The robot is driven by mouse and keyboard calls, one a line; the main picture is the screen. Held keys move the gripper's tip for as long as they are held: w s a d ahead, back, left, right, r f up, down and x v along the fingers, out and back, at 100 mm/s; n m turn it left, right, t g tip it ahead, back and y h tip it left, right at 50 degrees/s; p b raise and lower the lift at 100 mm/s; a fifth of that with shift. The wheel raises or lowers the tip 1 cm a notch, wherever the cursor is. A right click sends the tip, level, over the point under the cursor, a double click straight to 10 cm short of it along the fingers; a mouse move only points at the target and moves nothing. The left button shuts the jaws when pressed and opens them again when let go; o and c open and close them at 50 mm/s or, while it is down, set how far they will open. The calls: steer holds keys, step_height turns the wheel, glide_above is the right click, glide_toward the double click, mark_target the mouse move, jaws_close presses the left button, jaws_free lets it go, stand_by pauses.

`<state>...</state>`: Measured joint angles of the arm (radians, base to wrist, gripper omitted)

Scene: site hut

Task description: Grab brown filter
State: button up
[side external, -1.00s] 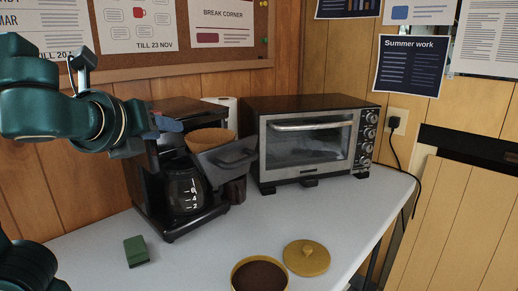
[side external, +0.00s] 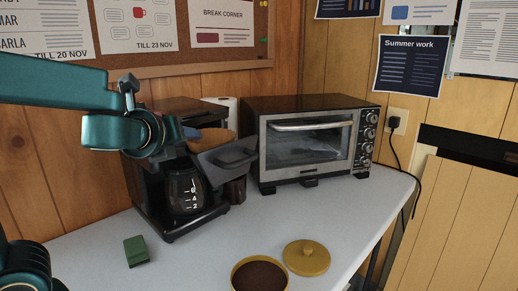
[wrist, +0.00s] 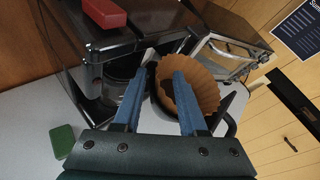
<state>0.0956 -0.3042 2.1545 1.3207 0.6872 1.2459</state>
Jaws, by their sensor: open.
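The brown filter (side external: 212,139) sits in the dark, swung-out basket (side external: 228,158) of the coffee maker (side external: 160,185). Its fluted inside also shows in the wrist view (wrist: 204,86). My gripper (wrist: 158,76) is open, with two blue fingers reaching toward the filter's near left side. The right finger overlaps the filter's left part in the wrist view; the left finger is to the left of its rim. In the side view my gripper (side external: 190,132) is at the filter's left rim and partly hidden by my wrist. I cannot tell whether a finger touches the paper.
A toaster oven (side external: 310,140) is close on the right. A green sponge (side external: 136,251), an open tin of dark grounds (side external: 259,274) and its mustard lid (side external: 306,257) lie on the front counter, with free room between.

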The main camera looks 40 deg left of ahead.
steer(key=shift+w+a+f, duration=0.2)
steer(key=shift+w+a, duration=0.1)
steer(key=shift+w, duration=0.1)
jaws_close()
steer(key=shift+r, duration=0.15)
step_height(320, 180, up, 18)
stand_by(0.8)
